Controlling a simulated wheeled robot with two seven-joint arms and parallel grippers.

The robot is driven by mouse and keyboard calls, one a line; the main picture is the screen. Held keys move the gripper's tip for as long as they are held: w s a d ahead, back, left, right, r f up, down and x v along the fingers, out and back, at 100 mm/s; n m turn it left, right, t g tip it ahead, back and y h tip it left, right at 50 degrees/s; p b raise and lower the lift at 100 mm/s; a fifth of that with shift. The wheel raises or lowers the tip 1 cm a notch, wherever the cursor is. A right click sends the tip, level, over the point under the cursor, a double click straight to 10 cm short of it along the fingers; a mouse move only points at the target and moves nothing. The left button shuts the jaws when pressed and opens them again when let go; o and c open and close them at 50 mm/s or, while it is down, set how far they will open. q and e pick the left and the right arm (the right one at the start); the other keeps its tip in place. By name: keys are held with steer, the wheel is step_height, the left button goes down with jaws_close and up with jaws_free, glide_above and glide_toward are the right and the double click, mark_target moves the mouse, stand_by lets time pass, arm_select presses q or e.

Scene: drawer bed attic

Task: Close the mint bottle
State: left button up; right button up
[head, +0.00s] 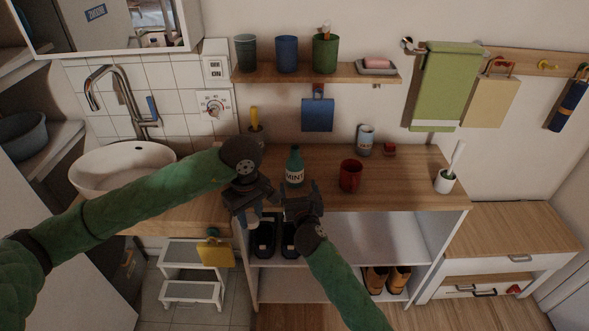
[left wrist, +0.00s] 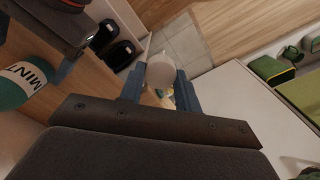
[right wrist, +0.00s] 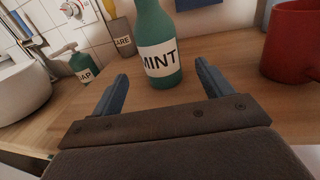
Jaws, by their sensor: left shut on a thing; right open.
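The green mint bottle (head: 294,168) stands upright on the wooden counter, its label reading MINT. My right gripper (head: 298,190) is open just in front of it, and in the right wrist view the bottle (right wrist: 156,78) stands beyond the spread fingertips (right wrist: 162,75), not between them. My left gripper (head: 252,214) is shut on a small whitish round piece, which looks like a cap (left wrist: 160,70). It holds the piece left of the bottle, off the counter's front edge. The bottle's mouth is too small to make out.
A red mug (head: 350,176) stands right of the bottle, with a can (head: 365,139) behind. The sink (head: 122,168) is at the left. A shelf with cups (head: 287,54) hangs above. In the right wrist view a soap bottle (right wrist: 84,66) stands at the left.

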mark_target(296, 177)
arm_select(q)
steer(key=shift+s+r+p, duration=0.2)
steer(key=shift+r+p, duration=0.15)
steer(key=shift+r, duration=0.3)
arm_select(e)
steer(key=w, duration=0.3)
steer(key=shift+w+a+r, duration=0.2)
steer(key=shift+a, duration=0.05)
arm_select(q)
steer(key=shift+w, duration=0.1)
arm_select(e)
steer(key=shift+w+f, duration=0.15)
steer(key=shift+w, duration=0.25)
arm_select(q)
steer(key=shift+r+p, duration=0.3)
steer(key=shift+p, duration=0.05)
arm_select(e)
steer(key=shift+w+a, duration=0.15)
steer(key=shift+w, duration=0.35)
arm_select(q)
steer(key=shift+r+p, duration=0.6)
arm_select(e)
steer(key=w, duration=0.3)
steer(key=shift+w+a, duration=0.3)
steer(key=shift+w, duration=0.3)
